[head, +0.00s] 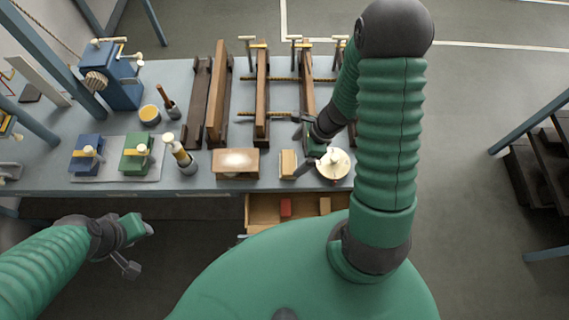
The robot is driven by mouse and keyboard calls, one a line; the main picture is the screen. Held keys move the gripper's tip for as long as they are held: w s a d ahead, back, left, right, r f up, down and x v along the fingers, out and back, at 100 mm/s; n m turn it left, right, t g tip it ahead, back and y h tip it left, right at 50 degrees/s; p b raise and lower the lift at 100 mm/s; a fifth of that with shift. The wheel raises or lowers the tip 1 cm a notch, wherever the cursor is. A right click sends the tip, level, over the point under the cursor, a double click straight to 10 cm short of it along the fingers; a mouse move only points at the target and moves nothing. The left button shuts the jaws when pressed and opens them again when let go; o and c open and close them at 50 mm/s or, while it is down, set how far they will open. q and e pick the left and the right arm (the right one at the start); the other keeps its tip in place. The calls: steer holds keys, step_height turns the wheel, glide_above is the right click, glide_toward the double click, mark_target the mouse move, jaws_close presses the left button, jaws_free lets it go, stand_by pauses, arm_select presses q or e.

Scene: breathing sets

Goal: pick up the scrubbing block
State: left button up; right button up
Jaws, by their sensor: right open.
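A small pale wooden block (288,163), which looks like the scrubbing block, lies near the bench's front edge. A wider brown block with a pale, shiny top (236,161) lies to its left; I cannot fully tell which one is the scrubbing block. My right gripper (301,146) is over the bench, just right of and beyond the small block. Its fingers are apart with nothing seen between them, and one finger is close to the block's right side. My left gripper (142,249) hangs in front of the bench at the left, fingers apart and empty.
A round white-topped object (334,162) stands right of the small block. An open drawer (262,210) below holds a red piece (286,207). Long clamped wooden boards (217,95) fill the back. Blue (86,152) and green (134,153) devices stand left on the bench (205,180).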

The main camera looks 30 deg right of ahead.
mark_target(291, 162)
steer(key=x, duration=0.4)
steer(key=shift+w+d, duration=0.1)
steer(key=shift+w, duration=0.05)
steer(key=f, duration=0.1)
steer(key=f+b, duration=0.1)
steer(key=f, duration=0.1)
steer(key=w+f, duration=0.1)
steer(key=f, duration=0.1)
steer(key=shift+d, duration=0.1)
steer(key=shift+f, duration=0.15)
steer(key=shift+a, duration=0.75)
steer(key=shift+w+a, duration=0.1)
steer(key=shift+a, duration=0.3)
steer(key=c, duration=0.4)
steer(key=shift+c, duration=1)
steer(key=shift+d, duration=0.1)
steer(key=shift+c, duration=1.2)
steer(key=shift+d, duration=0.45)
steer(key=c, duration=0.4)
steer(key=shift+d, duration=0.1)
steer(key=shift+c, duration=0.2)
arm_select(q)
steer(key=shift+w+d+f, duration=0.2)
steer(key=shift+d+f, duration=0.45)
steer(key=shift+f, duration=0.15)
